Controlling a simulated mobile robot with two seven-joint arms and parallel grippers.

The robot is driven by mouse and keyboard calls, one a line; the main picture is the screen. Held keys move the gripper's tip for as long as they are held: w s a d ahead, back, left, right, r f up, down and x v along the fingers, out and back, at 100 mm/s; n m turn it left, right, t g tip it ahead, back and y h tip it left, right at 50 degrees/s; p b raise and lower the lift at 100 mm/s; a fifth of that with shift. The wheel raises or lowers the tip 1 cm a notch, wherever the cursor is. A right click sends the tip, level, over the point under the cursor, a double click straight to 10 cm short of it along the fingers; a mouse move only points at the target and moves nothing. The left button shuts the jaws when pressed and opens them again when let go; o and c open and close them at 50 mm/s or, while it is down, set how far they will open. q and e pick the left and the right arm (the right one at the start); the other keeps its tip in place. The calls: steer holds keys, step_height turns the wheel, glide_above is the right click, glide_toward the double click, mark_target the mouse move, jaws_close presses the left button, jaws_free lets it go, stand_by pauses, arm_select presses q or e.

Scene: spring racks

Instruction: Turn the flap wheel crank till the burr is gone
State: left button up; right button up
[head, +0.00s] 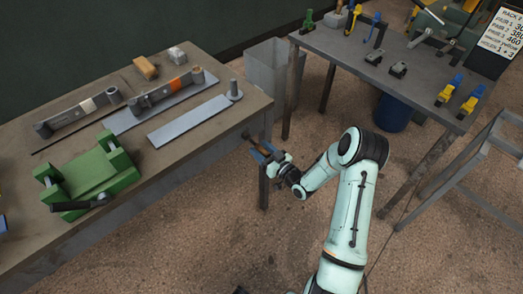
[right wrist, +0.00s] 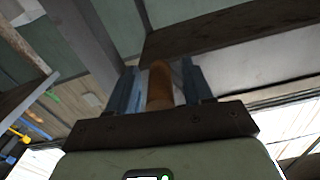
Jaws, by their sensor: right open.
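My right gripper (head: 263,152) is at the right edge of the left workbench, a little below its top. In the right wrist view its two blue fingers (right wrist: 160,88) stand open, one on each side of a rounded orange-brown handle (right wrist: 159,84). A gap shows beside the handle, and I cannot tell whether either finger touches it. The handle looks like a crank grip, but its arm is mostly hidden. I cannot make out a flap wheel or a burr.
A grey bin (head: 268,72) stands behind. Open floor lies between.

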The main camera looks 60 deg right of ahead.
jaws_close()
steer(key=shift+d+r, duration=0.2)
stand_by(0.6)
